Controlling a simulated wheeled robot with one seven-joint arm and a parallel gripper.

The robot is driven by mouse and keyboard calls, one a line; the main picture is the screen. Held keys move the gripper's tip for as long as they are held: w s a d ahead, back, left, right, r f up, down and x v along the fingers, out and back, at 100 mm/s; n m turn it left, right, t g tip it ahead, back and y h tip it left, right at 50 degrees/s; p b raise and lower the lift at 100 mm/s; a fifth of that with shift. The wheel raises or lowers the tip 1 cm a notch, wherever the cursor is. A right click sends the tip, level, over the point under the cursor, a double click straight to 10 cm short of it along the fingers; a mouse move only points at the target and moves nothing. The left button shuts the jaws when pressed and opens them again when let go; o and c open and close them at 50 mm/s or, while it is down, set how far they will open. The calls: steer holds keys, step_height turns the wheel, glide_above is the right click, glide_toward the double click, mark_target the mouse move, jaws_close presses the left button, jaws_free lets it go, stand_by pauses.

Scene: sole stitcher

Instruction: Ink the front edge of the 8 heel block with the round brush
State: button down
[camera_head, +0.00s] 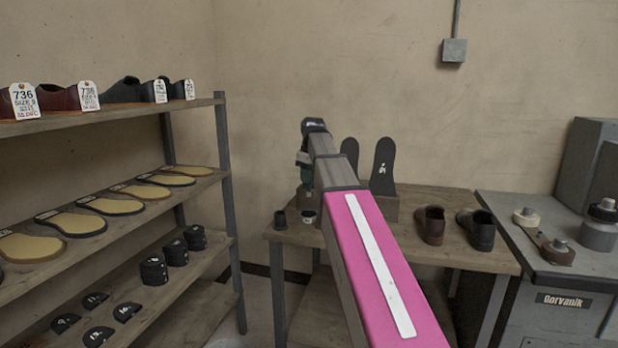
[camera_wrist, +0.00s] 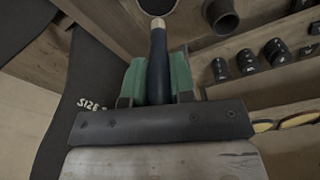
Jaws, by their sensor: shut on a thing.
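My gripper (camera_wrist: 157,80), with green finger pads, is shut on the dark handle of a brush (camera_wrist: 157,60). The brush has a pale tan tip at its far end. In the head view my gripper (camera_head: 304,160) is above the left end of the wooden bench, and the brush is mostly hidden there. Dark heel pieces, some stacked (camera_head: 153,270) and some single (camera_head: 127,310), lie on the low shelf. I cannot read which is 8.
The shelving rack (camera_head: 225,165) on the left holds tagged shoes and tan soles. Black soles (camera_head: 383,165) stand in a holder on the bench (camera_head: 455,258), right of my gripper.

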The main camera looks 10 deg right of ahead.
mark_target(308, 191)
steer(key=shift+f, duration=2.95)
steer(key=shift+f, duration=0.55)
steer(key=shift+r, duration=3.5)
